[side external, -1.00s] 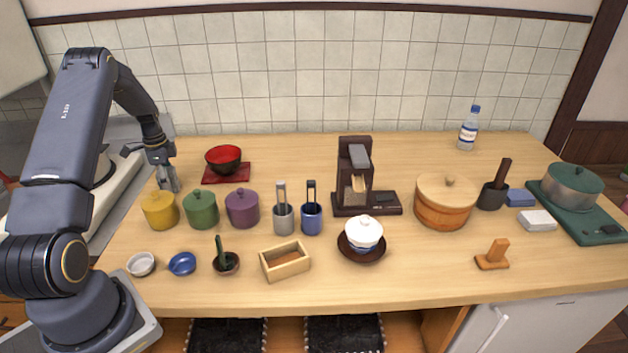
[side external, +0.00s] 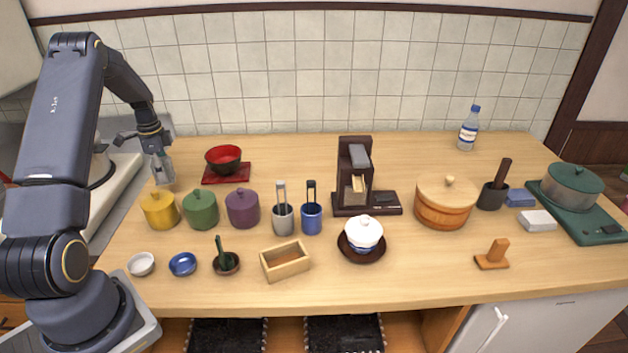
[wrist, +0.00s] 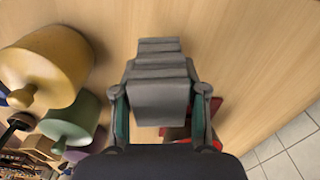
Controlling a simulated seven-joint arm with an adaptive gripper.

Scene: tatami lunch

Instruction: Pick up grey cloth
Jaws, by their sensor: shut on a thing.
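The grey cloth (wrist: 160,80) is folded in layers and sits between the two fingers of my gripper (wrist: 161,108) in the wrist view. My gripper is shut on it. In the side view, my gripper (side external: 160,168) is at the left end of the counter, behind the yellow lidded pot and left of the red tray. The cloth is small there and hard to separate from the fingers. It appears held above the wooden top.
A yellow pot (side external: 160,209), a green pot (side external: 200,209) and a purple pot (side external: 242,208) stand in a row close by. A black-and-red bowl (side external: 223,159) sits on a red tray (side external: 211,180). The counter's back middle (side external: 290,155) is clear.

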